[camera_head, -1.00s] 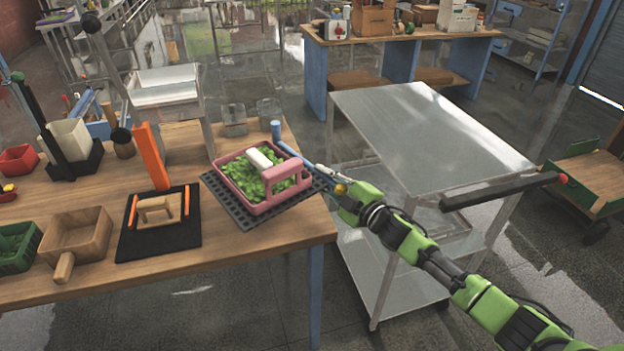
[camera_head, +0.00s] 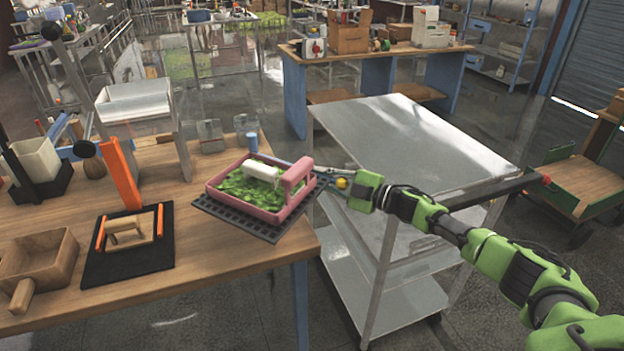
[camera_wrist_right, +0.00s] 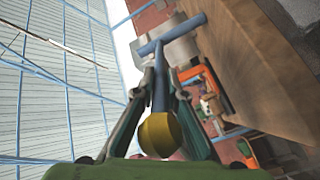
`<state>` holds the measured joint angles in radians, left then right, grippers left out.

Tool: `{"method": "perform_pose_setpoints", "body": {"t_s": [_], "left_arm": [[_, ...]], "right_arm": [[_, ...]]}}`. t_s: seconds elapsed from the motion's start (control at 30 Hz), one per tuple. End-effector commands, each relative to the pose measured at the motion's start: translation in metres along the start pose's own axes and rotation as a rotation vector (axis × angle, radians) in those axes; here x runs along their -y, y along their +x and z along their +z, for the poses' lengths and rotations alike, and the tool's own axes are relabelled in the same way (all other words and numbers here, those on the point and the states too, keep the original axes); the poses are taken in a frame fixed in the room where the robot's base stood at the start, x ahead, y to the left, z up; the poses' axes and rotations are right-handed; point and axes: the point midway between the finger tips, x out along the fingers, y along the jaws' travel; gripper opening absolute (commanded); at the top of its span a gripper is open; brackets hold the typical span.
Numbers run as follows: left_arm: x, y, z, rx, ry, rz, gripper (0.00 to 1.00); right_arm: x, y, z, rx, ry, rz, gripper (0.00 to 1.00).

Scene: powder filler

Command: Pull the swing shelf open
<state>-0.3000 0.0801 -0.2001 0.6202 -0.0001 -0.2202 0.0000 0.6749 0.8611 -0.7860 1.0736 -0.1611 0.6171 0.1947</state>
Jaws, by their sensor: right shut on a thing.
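The dark perforated plate (camera_head: 228,223), which looks like the swing shelf, sits at the right end of the wooden table and reaches past its edge. It carries a pink tray (camera_head: 300,170) of green leaves with a white block in it. A blue post (camera_head: 252,141) stands behind the tray, and a blue bar runs from it towards my right gripper. My right gripper (camera_head: 338,176) is shut on this bar. In the right wrist view, the T-shaped blue bar (camera_wrist_right: 159,88) lies between my fingers (camera_wrist_right: 160,95), with a yellow ball at its near end. My left gripper is not in view.
A grey metal cart (camera_head: 400,130) stands right of the table, under my right arm. The wooden table (camera_head: 215,255) also holds a black mat (camera_head: 120,262), an orange upright (camera_head: 121,172) and a wooden scoop box (camera_head: 38,258). A green cart (camera_head: 580,185) stands far right.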

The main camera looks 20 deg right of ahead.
Motion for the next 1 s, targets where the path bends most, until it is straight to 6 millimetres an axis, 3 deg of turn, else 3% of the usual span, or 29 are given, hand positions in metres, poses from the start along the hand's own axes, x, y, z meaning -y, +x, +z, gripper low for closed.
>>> {"method": "perform_pose_setpoints", "body": {"t_s": [0.37,0.4,0.43,0.47,0.8,1.0], "left_arm": [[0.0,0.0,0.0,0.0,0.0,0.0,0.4],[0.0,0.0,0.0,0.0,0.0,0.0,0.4],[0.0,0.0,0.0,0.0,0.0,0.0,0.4],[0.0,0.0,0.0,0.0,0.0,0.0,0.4],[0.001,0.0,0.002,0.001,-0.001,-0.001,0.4],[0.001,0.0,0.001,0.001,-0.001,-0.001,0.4]], "right_arm": [[-0.002,-0.001,0.001,0.001,-0.001,0.001,0.0],[-0.002,-0.001,0.001,0.001,-0.001,0.001,0.2],[-0.002,-0.001,0.001,0.001,-0.001,0.001,0.28],[-0.002,-0.001,0.001,0.001,-0.001,0.001,0.29],[-0.002,0.0,-0.001,-0.001,-0.002,0.0,0.29],[-0.024,-0.001,-0.015,-0.003,-0.006,0.002,0.29]]}}
